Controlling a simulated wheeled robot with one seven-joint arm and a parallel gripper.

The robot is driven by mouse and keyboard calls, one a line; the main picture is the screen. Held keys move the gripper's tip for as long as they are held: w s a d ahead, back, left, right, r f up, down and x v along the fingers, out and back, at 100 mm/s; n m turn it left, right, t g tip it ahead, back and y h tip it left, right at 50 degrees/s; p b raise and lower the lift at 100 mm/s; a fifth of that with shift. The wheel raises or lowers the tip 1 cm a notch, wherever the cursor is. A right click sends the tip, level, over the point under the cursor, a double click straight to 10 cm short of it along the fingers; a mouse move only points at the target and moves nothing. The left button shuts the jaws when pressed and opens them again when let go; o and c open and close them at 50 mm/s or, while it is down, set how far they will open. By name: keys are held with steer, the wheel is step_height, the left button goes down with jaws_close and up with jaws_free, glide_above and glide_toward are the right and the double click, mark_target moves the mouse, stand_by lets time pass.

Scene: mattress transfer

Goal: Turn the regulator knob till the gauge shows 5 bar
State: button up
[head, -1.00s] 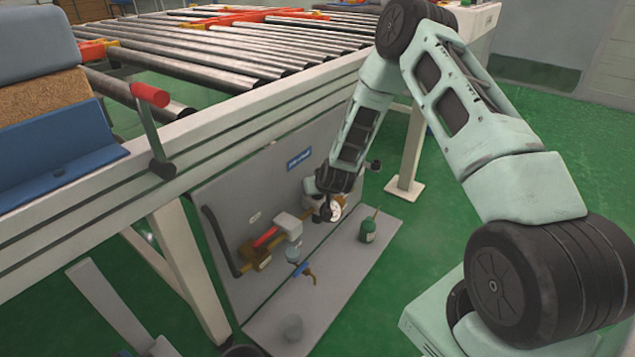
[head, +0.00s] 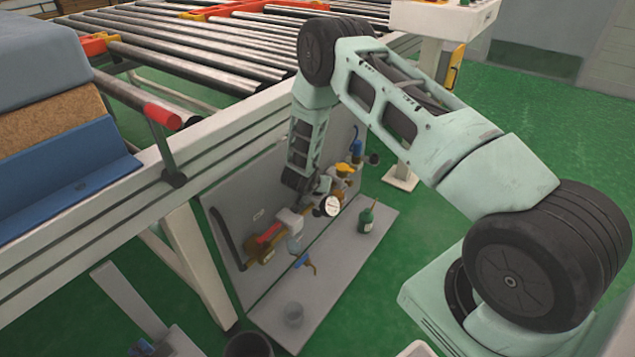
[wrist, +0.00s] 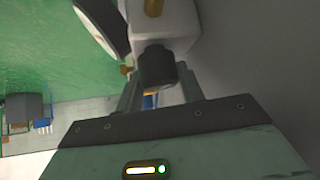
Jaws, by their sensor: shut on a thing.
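The round white gauge (head: 330,206) faces out from the air unit on the grey panel; its needle is too small to read. In the wrist view the gauge (wrist: 100,22) shows only edge-on. The dark regulator knob (wrist: 157,68) sits under a pale regulator body (wrist: 165,28). My gripper (wrist: 160,88) is shut on the knob, one finger on each side of it. In the head view my gripper (head: 308,190) is at the panel just left of the gauge, its fingers and the knob mostly hidden.
The roller conveyor (head: 215,60) is above the panel.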

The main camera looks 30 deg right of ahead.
stand_by(0.4)
steer(key=o, duration=1)
steer(key=shift+f, duration=0.1)
